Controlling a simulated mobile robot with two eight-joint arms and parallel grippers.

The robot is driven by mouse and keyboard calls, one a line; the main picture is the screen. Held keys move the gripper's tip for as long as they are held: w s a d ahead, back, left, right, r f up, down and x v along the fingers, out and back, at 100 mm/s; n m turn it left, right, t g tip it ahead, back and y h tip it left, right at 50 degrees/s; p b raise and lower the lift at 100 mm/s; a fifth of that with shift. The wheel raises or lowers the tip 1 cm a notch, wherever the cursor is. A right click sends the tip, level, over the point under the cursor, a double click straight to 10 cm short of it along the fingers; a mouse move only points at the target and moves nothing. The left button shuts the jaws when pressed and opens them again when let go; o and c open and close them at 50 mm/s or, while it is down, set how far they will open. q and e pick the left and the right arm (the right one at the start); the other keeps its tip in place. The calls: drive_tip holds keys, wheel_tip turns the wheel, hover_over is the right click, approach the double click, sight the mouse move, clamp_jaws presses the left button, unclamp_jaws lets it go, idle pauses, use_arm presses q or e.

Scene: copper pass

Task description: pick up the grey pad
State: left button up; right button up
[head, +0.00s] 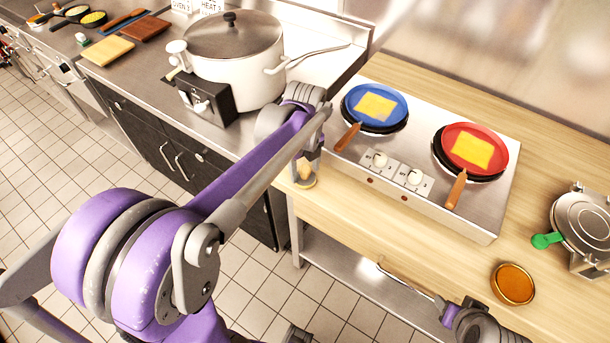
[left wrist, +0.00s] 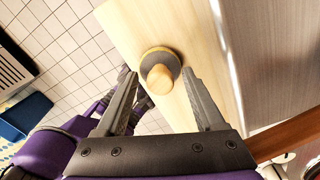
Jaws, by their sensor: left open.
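The grey pad is a round disc with a pale wooden knob on top. In the left wrist view the grey pad (left wrist: 167,58) lies on the pale wooden worktop, ahead of and between my open fingers. In the head view the pad (head: 304,184) sits at the worktop's left end, partly hidden by my gripper. My left gripper (head: 308,155) is directly above it, pointing down, open and empty. In the left wrist view the left gripper (left wrist: 163,100) has a finger on either side of the knob, with no contact visible. My right gripper (head: 448,312) is partly visible at the lower right; its jaws are unclear.
A steel hob with a blue pan (head: 393,112) and a red pan (head: 496,140), each holding something yellow, stands behind the pad. A large white pot (head: 240,72) is to the left. An orange-topped round jar (head: 513,284) and a waffle iron (head: 583,222) are at right.

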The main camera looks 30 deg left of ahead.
sight(305, 168)
use_arm(q)
clamp_jaws()
drive_tip(key=shift+r, duration=0.1)
wheel_tip(305, 168, up, 10)
drive_tip(key=shift+f+p, duration=0.1)
drive_tip(key=shift+p, duration=0.2)
idle(0.4)
drive_tip(key=c, duration=0.7)
unclamp_jaws()
clamp_jaws()
